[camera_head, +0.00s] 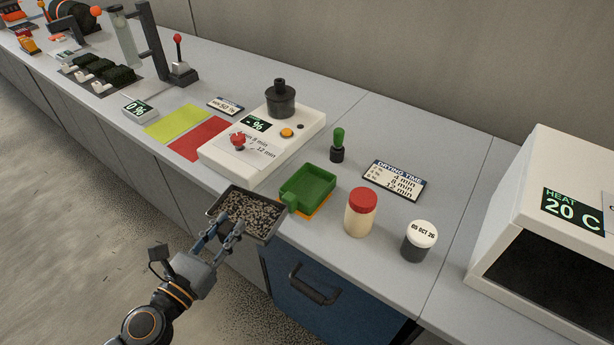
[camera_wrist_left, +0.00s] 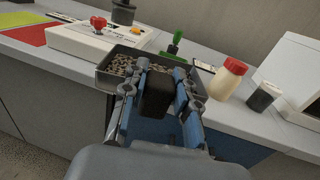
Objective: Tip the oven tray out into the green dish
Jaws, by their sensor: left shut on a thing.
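The oven tray (camera_head: 272,231) is dark and rectangular and full of a grainy grey-brown material. My left gripper (camera_head: 229,232) is shut on the tray's near side and holds it at the counter's front edge. In the left wrist view the tray (camera_wrist_left: 104,80) lies just beyond the fingers of my left gripper (camera_wrist_left: 160,90), looking roughly level. The green dish (camera_head: 308,186) sits on an orange patch on the counter, close to the right of the tray. It looks empty. My right gripper is in neither view.
A white device (camera_head: 262,145) with a black knob stands behind the tray. A red-lidded jar (camera_head: 361,212) and a white-lidded jar (camera_head: 419,241) stand right of the dish. A green-handled stamp (camera_head: 338,145) stands behind it. The white oven (camera_head: 560,190) is at far right.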

